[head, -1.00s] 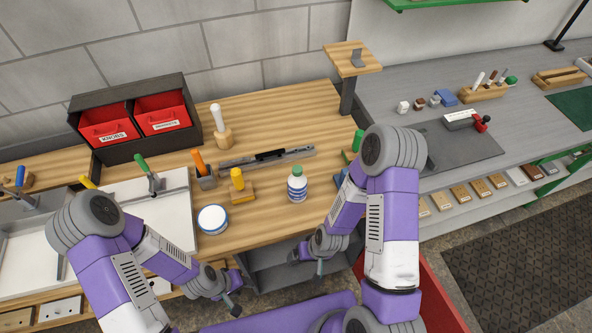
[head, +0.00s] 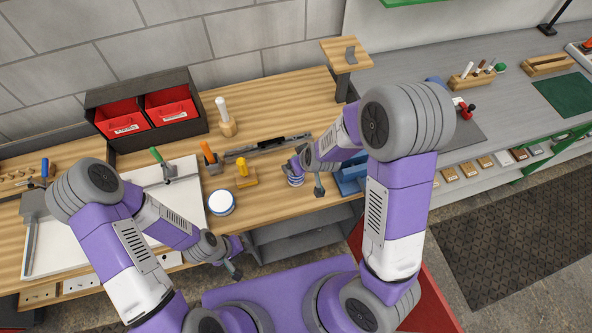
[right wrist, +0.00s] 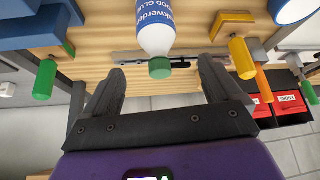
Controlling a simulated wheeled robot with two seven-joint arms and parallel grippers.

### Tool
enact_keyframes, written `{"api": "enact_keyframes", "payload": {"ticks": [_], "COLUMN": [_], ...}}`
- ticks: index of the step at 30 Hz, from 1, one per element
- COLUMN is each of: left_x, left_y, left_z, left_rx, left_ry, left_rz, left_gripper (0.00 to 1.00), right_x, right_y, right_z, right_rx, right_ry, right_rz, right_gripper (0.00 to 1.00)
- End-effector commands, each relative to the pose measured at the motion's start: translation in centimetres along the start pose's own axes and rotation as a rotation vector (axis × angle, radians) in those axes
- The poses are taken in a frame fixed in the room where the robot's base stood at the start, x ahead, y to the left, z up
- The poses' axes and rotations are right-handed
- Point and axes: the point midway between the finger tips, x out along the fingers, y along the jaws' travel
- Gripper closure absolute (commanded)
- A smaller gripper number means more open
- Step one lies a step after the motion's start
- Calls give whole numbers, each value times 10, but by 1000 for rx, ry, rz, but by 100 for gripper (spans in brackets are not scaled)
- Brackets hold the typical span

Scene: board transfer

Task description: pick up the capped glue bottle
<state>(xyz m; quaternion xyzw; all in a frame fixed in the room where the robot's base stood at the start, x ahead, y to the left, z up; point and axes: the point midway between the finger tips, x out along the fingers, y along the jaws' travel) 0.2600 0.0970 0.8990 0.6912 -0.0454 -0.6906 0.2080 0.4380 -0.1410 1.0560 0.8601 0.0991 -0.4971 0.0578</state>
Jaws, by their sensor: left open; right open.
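The capped glue bottle is white with a blue label and a green cap (right wrist: 160,68). In the right wrist view the bottle (right wrist: 156,38) lies just beyond and between the spread fingers of my right gripper (right wrist: 161,76), which is open and empty. In the head view only a small blue-and-white part of the bottle (head: 296,181) shows on the wooden bench; my right gripper (head: 300,163) hides the rest. My left gripper (head: 234,260) is open and empty, in front of the bench's front edge.
A white tin with a blue rim (head: 221,202) and a yellow-handled tool (head: 245,175) stand left of the bottle. A dark metal bar (head: 268,147) lies behind it. A blue object (head: 350,180) is close to its right. Red bins (head: 171,109) stand at the back.

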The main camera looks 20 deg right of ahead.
Motion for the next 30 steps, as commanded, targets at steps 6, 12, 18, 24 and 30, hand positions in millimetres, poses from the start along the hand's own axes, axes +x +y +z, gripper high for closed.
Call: {"api": "enact_keyframes", "payload": {"ticks": [6,12,18,24,30], "left_x": [4,3,3,3,3], "left_y": [-1,-1,-1,-1,-1], "left_z": [0,0,0,0,0], "left_rx": [0,0,0,0,0], "left_ry": [0,0,0,0,0], "left_rz": [0,0,0,0,0], "left_gripper": [57,57,57,57,57], "right_x": [24,51,70,71,71], "right_y": [1,3,2,2,2], "right_z": [2,5,4,4,4], "right_rx": [-1,1,1,0,0], "right_ry": [-2,-4,-1,0,0], "right_rz": [0,0,-1,-2,-2], "right_gripper": [8,8,8,8,30]}}
